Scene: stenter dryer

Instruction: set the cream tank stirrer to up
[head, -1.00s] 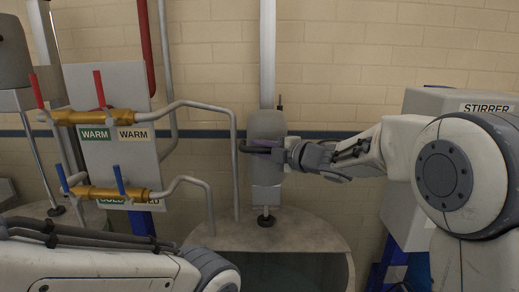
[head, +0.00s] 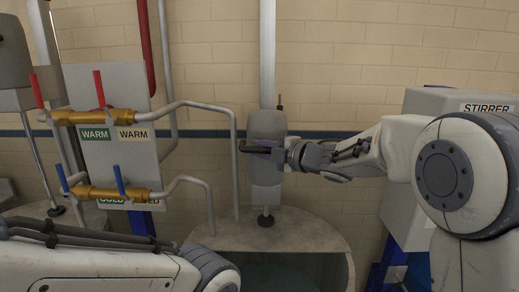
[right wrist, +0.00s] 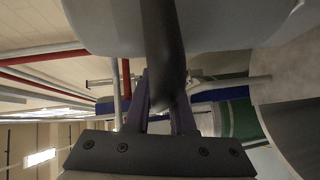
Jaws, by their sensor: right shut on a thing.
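A grey stirrer unit (head: 265,175) stands on a vertical rail above the right-hand tank (head: 322,236). Its dark handle (head: 252,146) sticks out to the left at mid-height. My right gripper (head: 268,150) reaches in from the right, in front of the unit, at the handle. In the right wrist view, the dark handle bar (right wrist: 162,45) runs between the two fingers of my right gripper (right wrist: 162,108), which is shut on it. The pale body fills the top of that view. My left arm shows at the lower left; its gripper is out of view.
A valve panel (head: 118,75) with brass valves, red and blue levers and bent pipes (head: 236,175) stands left of the unit. Another stirrer unit (head: 14,55) is at the far left. A grey box labelled STIRRER (head: 425,105) is behind my right arm.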

